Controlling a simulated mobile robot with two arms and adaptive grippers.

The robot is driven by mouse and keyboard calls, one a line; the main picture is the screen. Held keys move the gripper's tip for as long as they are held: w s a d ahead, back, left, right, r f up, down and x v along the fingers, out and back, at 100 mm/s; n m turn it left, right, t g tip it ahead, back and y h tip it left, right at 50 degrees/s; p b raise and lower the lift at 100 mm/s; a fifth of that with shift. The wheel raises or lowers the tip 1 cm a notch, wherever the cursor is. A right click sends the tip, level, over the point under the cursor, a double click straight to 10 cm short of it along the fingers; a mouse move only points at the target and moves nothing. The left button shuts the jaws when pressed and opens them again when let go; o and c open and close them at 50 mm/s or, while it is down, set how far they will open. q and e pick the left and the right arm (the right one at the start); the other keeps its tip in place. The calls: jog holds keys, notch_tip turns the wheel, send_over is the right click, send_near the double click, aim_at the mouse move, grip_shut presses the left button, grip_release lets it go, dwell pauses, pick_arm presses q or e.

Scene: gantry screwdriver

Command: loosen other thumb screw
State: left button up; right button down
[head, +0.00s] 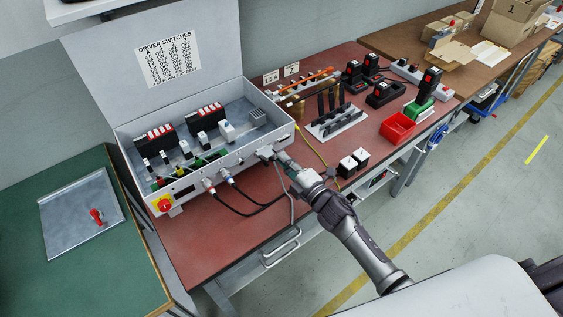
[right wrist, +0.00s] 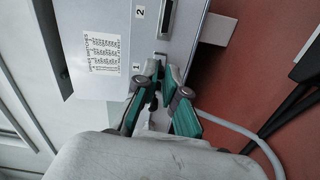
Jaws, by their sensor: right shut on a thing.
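A grey control box (head: 237,153) with its lid raised stands on the red bench top. My right gripper (head: 275,156) is at the box's front face, near its right end, where a grey cable (head: 291,207) hangs down. In the right wrist view, its teal-padded fingers (right wrist: 160,72) close together at the connector spot beside the label 1 (right wrist: 137,67). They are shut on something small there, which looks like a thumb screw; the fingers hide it. A second dark port (right wrist: 167,18) is beside the label 2. My left gripper is not in view.
Two black cables (head: 240,206) loop from the box front. A red emergency knob (head: 164,204) is at its left corner. The front bench top is mostly clear.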

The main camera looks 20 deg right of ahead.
jog(key=n, duration=0.1)
jog(key=n+b, duration=0.1)
jog(key=n, duration=0.1)
jog(key=shift+f, duration=0.35)
jog(key=n, duration=0.1)
jog(key=n+b, duration=0.1)
jog(key=n, duration=0.1)
jog(key=shift+r, duration=0.25)
jog(key=n, duration=0.1)
jog(key=n+b, duration=0.1)
jog(key=n, duration=0.1)
jog(key=n+b, duration=0.1)
jog(key=shift+f+n, duration=0.25)
jog(key=shift+n, duration=0.05)
jog(key=n+b, duration=0.1)
jog(key=n, duration=0.2)
jog(key=shift+r, duration=0.1)
jog(key=n, duration=0.2)
jog(key=shift+r+n, duration=0.2)
jog(key=shift+n, duration=0.2)
jog(key=c, duration=1.5)
grip_release()
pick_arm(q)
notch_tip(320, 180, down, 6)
